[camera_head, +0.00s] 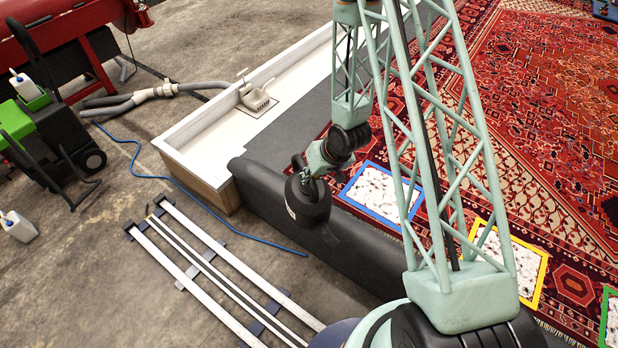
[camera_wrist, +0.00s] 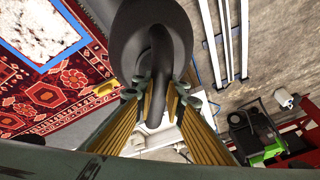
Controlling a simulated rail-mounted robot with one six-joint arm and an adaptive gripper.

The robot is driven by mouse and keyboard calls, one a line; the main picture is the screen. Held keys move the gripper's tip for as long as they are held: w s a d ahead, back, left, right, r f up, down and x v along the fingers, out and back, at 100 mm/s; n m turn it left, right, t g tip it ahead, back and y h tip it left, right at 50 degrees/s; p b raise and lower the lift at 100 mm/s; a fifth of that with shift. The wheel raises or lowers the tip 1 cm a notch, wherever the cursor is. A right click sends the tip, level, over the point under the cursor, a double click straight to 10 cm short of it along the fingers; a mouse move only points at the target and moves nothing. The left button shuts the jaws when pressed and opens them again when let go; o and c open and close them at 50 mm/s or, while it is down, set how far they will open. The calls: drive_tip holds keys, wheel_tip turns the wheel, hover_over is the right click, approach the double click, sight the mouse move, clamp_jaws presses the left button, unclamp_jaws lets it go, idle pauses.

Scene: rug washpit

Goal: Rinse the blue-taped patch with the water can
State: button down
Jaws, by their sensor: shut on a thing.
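The dark grey water can (camera_head: 308,203) hangs from my gripper (camera_head: 318,163) over the black padded edge, left of the blue-taped patch. In the wrist view my gripper (camera_wrist: 160,100) is shut on the can's handle, and the can's body (camera_wrist: 135,45) fills the top middle. I cannot tell how far the can is tilted, and its spout is not clear. The blue-taped patch (camera_head: 378,193) is a white, dark-speckled rectangle framed in blue tape on the red rug. Part of it also shows at the upper left of the wrist view (camera_wrist: 40,28). No water stream shows.
A yellow-taped patch (camera_head: 508,262) and a green-taped patch (camera_head: 611,322) lie farther right on the rug (camera_head: 545,130). My arm crosses in front of the rug. The white trough (camera_head: 205,140) stands behind the can. White rails (camera_head: 215,270) and a blue hose (camera_head: 180,185) lie at left.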

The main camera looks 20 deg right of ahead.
drive_tip(key=shift+w+a, duration=0.4)
drive_tip(key=shift+a, duration=0.4)
drive_tip(key=shift+d, duration=0.1)
drive_tip(key=shift+w+d+r, duration=0.1)
drive_tip(key=shift+w+d, duration=0.25)
drive_tip(key=shift+d, duration=0.15)
drive_tip(key=w+d+r+m+h+p, duration=0.1)
drive_tip(key=w+d+m+p, duration=0.2)
drive_tip(key=d, duration=0.9)
drive_tip(key=w+d+r+m+h+p, duration=0.1)
drive_tip(key=w+d+m+p, duration=0.15)
drive_tip(key=d, duration=0.85)
drive_tip(key=w+d+r+m+h+p, duration=0.1)
drive_tip(key=w+d+r+m+p, duration=0.2)
drive_tip(key=d, duration=0.9)
drive_tip(key=s+d+r+m+g+h+p, duration=0.1)
drive_tip(key=s+d+m+p, duration=0.4)
drive_tip(key=d, duration=1.2)
drive_tip(key=s+d+r+m+g+h+p, duration=0.2)
drive_tip(key=s+d+p, duration=0.6)
drive_tip(key=d, duration=1)
drive_tip(key=s+d+r+m+g+h+p, duration=0.1)
drive_tip(key=s+d+r+m+p, duration=0.3)
drive_tip(key=d, duration=1.3)
drive_tip(key=shift+s+d+r+m+p, duration=0.35)
drive_tip(key=shift+s+m+p, duration=1.75)
drive_tip(key=shift+s, duration=1)
drive_tip(key=shift+a+f+m+g+b, duration=0.1)
drive_tip(key=shift+f+m+g+b, duration=0.2)
drive_tip(key=shift+b, duration=0.35)
